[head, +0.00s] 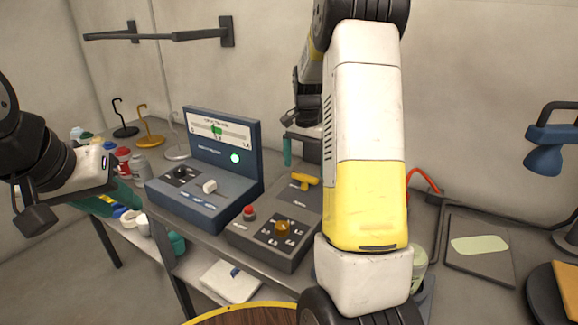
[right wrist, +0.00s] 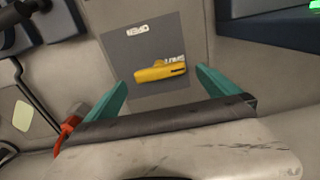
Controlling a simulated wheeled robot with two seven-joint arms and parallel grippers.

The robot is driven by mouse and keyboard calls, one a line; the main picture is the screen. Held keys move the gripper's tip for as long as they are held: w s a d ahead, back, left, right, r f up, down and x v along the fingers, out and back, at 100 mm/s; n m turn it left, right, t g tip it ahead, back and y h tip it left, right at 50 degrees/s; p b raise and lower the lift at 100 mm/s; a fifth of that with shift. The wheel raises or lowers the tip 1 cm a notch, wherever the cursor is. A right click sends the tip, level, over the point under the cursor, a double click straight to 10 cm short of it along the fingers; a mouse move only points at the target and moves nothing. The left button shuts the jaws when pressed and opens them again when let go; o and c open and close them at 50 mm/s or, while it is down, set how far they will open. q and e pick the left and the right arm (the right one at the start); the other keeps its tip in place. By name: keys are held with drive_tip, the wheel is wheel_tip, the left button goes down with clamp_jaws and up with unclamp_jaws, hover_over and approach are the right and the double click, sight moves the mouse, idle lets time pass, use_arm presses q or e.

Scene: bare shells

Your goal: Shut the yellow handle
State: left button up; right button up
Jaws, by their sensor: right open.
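The yellow handle (head: 304,180) sits on top of the grey box (head: 242,236), near its back end. In the right wrist view the handle (right wrist: 160,73) lies roughly crosswise on a grey panel (right wrist: 120,48). An OPEN label stands apart from it, and another label is partly covered by it. My right gripper (right wrist: 161,77) is open, its teal fingers on either side of the handle in that picture; contact cannot be told. In the head view a teal finger (head: 287,151) shows above and behind the handle. My left gripper (head: 108,196) is at the far left, away from the handle.
A blue console (head: 222,152) with a gauge and green light stands left of the grey box. A red button (head: 249,212) and brown knob (head: 282,228) are on the box's front. Bottles and hooks stand further left. A blue lamp (head: 545,155) stands at the right.

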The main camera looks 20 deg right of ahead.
sight(305, 175)
drive_tip(key=shift+r, duration=2.4)
